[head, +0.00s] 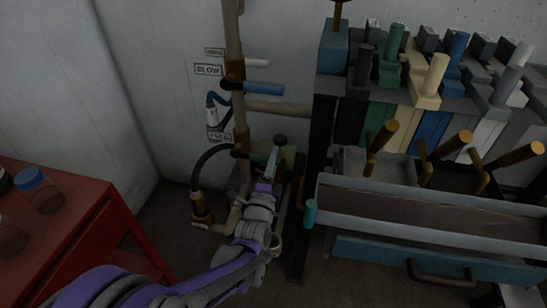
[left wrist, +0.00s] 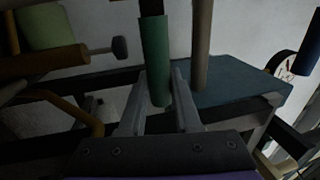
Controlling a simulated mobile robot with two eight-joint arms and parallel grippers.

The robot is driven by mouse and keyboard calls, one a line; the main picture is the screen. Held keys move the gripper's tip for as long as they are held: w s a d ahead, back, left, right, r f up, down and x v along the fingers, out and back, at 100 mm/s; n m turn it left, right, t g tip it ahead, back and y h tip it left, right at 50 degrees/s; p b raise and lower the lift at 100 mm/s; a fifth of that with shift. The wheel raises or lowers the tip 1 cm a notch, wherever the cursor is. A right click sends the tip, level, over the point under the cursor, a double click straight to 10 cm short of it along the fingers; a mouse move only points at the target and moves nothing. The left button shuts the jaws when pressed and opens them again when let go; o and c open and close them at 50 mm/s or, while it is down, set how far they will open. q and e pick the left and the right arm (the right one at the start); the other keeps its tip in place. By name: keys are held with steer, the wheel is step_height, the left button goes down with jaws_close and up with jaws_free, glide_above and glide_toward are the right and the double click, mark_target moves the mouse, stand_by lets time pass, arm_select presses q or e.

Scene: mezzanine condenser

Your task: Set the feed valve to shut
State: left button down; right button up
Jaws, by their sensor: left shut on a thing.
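A tan vertical pipe (head: 235,40) stands against the wall with brown valve fittings on it. A small label (head: 217,136) beside the lowest fitting (head: 240,152) is too dim to read surely. My left gripper (head: 270,163) reaches in by this fitting, just right of the pipe. In the left wrist view its two fingers (left wrist: 158,100) are shut on a green cylindrical handle (left wrist: 155,50), which I take to be the feed valve's lever. In the head view my gripper largely hides that handle, so its angle is unclear. My right gripper is out of view.
A black hose (head: 205,163) hangs left. A rack with trays (head: 420,200) stands right; a red table (head: 75,220) stands left.

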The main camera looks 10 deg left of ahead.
arm_select(q)
steer(key=shift+f, duration=0.15)
stand_by(0.3)
steer(key=c, duration=0.6)
jaws_free()
steer(key=shift+s, duration=0.1)
steer(key=s+f, duration=0.2)
steer(key=s, duration=0.8)
steer(key=shift+s+a+p, duration=0.2)
steer(key=shift+s+p, duration=0.05)
steer(key=shift+p, duration=0.05)
